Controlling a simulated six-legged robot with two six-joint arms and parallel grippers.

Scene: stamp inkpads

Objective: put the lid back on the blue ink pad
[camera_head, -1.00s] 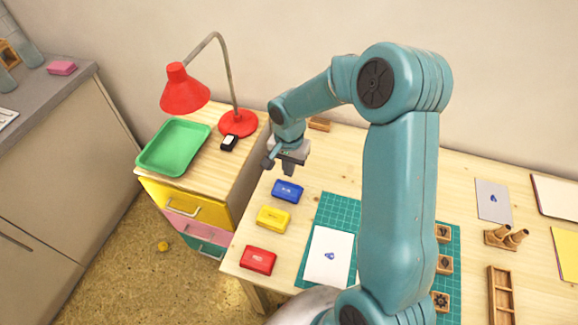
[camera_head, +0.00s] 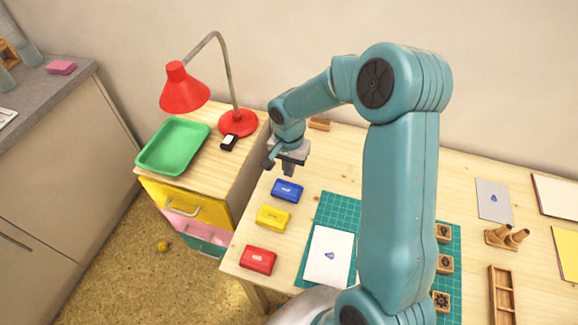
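The blue ink pad (camera_head: 287,190) lies on the wooden table near its left edge, at the far end of a row of pads. It shows a blue top with a small pale mark, much like the other pads, so its lid appears to be on. No separate blue lid is in view. My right gripper (camera_head: 279,168) hangs just beyond and above the blue pad, fingers pointing down. Its two fingers are apart with nothing seen between them. It appears clear of the pad. My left gripper is not in view.
A yellow pad (camera_head: 273,217) and a red pad (camera_head: 258,260) lie nearer. A green cutting mat (camera_head: 341,207) with white paper (camera_head: 328,256) is to the right. The drawer unit at left holds a green tray (camera_head: 173,147) and a red lamp (camera_head: 186,93). My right arm hides part of the table.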

